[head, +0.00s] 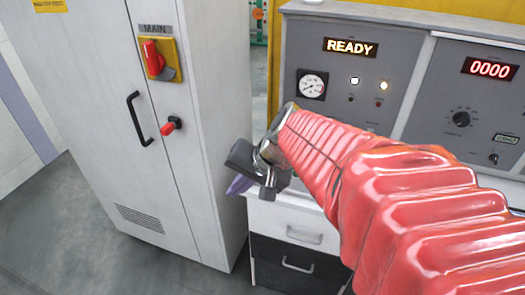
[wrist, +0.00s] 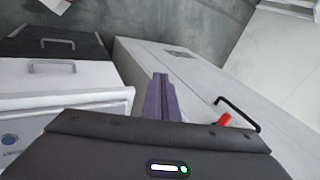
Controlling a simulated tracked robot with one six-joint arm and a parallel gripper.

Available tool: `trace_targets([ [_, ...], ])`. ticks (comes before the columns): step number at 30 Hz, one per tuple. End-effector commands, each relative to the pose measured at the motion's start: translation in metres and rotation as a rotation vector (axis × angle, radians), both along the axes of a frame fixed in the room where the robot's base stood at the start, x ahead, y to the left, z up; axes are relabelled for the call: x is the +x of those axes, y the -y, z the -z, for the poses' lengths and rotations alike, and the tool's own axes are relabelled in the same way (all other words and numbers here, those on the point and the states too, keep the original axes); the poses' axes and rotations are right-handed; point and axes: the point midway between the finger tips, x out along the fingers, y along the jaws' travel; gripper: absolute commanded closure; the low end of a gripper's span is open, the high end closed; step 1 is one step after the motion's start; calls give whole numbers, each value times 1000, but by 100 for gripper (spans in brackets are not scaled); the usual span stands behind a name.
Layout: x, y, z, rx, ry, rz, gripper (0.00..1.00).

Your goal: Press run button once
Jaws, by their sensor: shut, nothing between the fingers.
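The console (head: 400,50) stands at the right in the head view, with a lit READY display (head: 350,47). No button marked run can be made out; my red-sleeved arm covers the lower part of the console. In the wrist view a round blue button or lamp (wrist: 9,140) with a small unreadable label sits on a pale surface at the lower left. My gripper (head: 240,185) is shut and empty, left of the console, in front of the white cabinet. Its purple fingers (wrist: 162,97) lie together in the wrist view, apart from the blue round part.
The tall white cabinet (head: 110,90) has a red MAIN switch (head: 154,58), a black handle (head: 138,118) and a red-tipped knob (head: 171,125) close to my gripper. A drawer unit (head: 290,233) stands under the console. Grey floor (head: 60,235) is clear at the left.

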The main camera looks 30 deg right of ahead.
Motion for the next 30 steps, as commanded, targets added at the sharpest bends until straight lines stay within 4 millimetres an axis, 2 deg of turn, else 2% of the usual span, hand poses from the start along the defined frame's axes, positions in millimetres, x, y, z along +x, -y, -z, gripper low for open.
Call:
trace_targets([
  [3, 19, 33, 7, 119, 5, 159, 100],
  [9, 44, 99, 16, 305, 46, 426, 100],
  [13, 53, 151, 25, 420, 85, 606, 100],
  [18, 53, 214, 36, 539, 140, 806, 100],
  [21, 51, 236, 41, 578, 162, 874, 100],
  [23, 50, 243, 42, 590, 169, 896, 100],
  [30, 50, 246, 42, 596, 174, 906, 100],
])
